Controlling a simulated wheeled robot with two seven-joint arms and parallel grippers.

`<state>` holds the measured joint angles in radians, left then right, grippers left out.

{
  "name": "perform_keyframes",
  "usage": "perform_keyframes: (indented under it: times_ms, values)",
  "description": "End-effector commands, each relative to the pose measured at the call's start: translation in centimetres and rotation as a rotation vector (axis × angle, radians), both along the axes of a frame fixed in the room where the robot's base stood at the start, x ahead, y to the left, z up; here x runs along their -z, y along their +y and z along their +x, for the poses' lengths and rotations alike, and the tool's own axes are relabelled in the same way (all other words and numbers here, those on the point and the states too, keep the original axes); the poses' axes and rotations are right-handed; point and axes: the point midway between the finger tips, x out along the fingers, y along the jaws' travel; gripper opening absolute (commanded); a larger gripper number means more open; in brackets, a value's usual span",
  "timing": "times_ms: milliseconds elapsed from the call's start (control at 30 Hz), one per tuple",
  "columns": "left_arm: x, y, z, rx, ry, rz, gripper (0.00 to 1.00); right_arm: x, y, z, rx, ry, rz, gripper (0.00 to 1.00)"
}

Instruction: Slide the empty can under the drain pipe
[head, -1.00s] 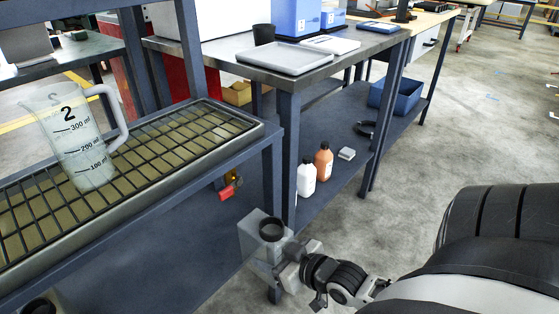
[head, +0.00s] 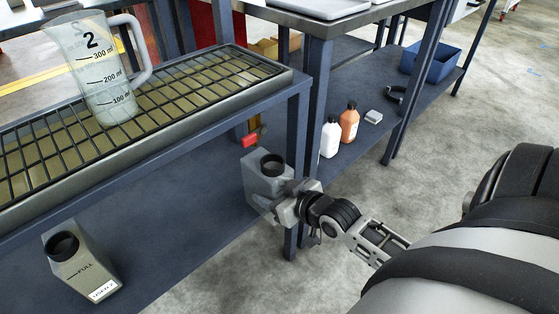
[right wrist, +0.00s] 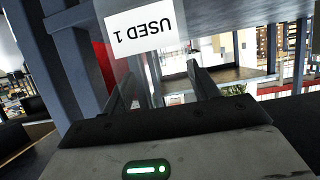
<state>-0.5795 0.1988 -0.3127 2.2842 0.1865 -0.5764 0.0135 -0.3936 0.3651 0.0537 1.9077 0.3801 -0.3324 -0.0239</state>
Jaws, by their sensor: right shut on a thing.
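My right gripper (head: 275,205) is shut on a grey can (head: 256,182) with a round dark mouth, held upright at the lower shelf's right end. I cannot tell whether it touches the shelf. In the right wrist view its label (right wrist: 140,30) reads "USED 1", upside down, beyond my fingers. A red valve handle (head: 250,140) with a brass part shows just behind and above this can; the drain pipe's outlet is not clear. My left gripper is not in view.
A clear measuring jug (head: 105,80) marked 2 stands on the grated tray (head: 285,80) above. The lower shelf (head: 175,240) is bare between the cans. A table leg (head: 297,130) stands right beside the held can. White (head: 330,138) and orange (head: 349,124) bottles stand further right.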

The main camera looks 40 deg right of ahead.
Motion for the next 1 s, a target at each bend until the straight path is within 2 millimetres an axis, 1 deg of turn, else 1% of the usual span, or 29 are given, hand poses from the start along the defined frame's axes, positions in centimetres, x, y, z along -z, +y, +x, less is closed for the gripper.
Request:
perform_keyframes:
  times_ms: [500,1000]
  values:
    - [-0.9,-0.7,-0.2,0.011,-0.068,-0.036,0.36,0.1,0.3,3.2,0.0,-0.001,-0.001,0.19]
    - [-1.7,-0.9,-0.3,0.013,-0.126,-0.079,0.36,0.1,0.5,6.0,0.0,-0.002,-0.001,0.19]
